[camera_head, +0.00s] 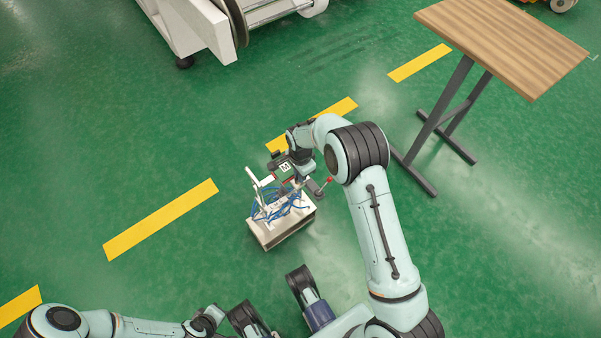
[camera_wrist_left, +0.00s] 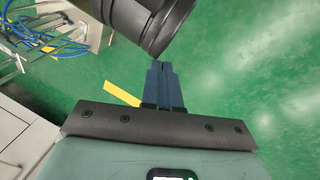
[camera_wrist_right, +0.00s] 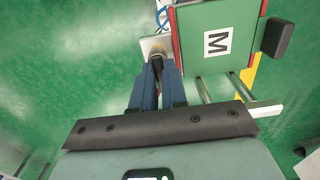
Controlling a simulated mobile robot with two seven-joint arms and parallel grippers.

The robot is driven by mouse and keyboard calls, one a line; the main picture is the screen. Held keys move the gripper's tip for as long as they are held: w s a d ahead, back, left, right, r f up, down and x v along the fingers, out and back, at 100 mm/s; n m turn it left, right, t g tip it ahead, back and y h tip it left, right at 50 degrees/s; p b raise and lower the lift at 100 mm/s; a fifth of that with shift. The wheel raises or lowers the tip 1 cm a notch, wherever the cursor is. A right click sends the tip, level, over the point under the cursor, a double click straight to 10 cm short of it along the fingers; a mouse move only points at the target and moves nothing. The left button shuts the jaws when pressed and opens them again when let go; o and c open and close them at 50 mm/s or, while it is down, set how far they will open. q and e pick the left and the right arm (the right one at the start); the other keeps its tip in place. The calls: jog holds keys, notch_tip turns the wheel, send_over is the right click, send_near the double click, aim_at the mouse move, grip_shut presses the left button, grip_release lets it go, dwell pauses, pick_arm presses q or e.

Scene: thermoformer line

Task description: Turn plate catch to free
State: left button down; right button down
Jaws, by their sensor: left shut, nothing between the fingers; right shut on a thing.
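The plate (camera_wrist_right: 215,42) is green with red edges and a white "M" label; in the head view it shows at the top of a box-like unit (camera_head: 285,233). My right gripper (camera_wrist_right: 156,72) is shut on a small dark part beside the plate, which I take to be the plate catch (camera_wrist_right: 150,52). The fingers hide much of it, so its turn position cannot be told. A pale bracket surrounds its far end. My left gripper (camera_wrist_left: 162,70) is shut and empty, away from the unit, with a dark rounded arm link close above its fingertips.
A lever with a red ball (camera_head: 328,180) sticks out at the unit's right. Blue cables (camera_head: 275,208) lie over its top, and a black block (camera_wrist_right: 280,38) sits at the plate's side. A wooden table (camera_head: 505,40) stands back right.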

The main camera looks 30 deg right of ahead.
jog(key=c, duration=1.2)
grip_release()
jog(key=shift+o, duration=0.2)
